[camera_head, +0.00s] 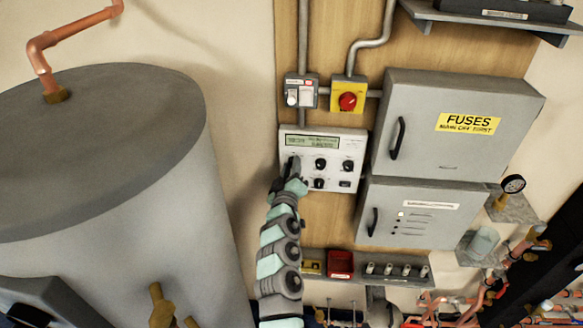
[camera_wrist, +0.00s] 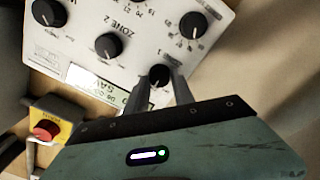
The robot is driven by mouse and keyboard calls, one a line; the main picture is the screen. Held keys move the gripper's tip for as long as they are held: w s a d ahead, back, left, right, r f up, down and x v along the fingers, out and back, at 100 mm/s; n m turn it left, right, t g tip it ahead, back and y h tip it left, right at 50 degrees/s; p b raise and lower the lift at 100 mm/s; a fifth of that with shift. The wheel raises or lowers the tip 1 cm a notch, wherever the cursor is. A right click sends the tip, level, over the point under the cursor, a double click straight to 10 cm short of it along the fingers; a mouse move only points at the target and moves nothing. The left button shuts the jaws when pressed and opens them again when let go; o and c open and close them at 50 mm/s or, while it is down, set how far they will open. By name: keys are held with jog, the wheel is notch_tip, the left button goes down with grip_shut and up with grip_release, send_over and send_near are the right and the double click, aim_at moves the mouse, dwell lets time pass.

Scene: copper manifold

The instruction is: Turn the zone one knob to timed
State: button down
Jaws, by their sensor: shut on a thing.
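The white control panel (camera_head: 341,146) is on the wooden board in the head view, with a green display (camera_head: 312,141) and several black knobs. My gripper (camera_head: 292,167) is at the panel's left side and hides the upper-left knob there. In the wrist view my gripper (camera_wrist: 160,84) has its two fingers closed around a black knob (camera_wrist: 159,74), the zone one knob by its place beside the "ZONE 2" knob (camera_wrist: 108,45). The held knob's pointer direction and setting cannot be read clearly.
Another black knob (camera_wrist: 193,25) with a numbered dial sits close to my fingers. A red rotary switch (camera_head: 348,101) on a yellow plate is above the panel. The grey fuse cabinet (camera_head: 470,95) stands to the right, the large grey tank (camera_head: 110,150) to the left.

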jog(key=c, duration=1.1)
grip_release()
jog(key=shift+s, duration=0.1)
jog(key=s, duration=0.7)
jog(key=s+a+b, duration=0.1)
jog(key=s, duration=0.2)
jog(key=shift+s+a, duration=0.1)
jog(key=shift+s, duration=0.2)
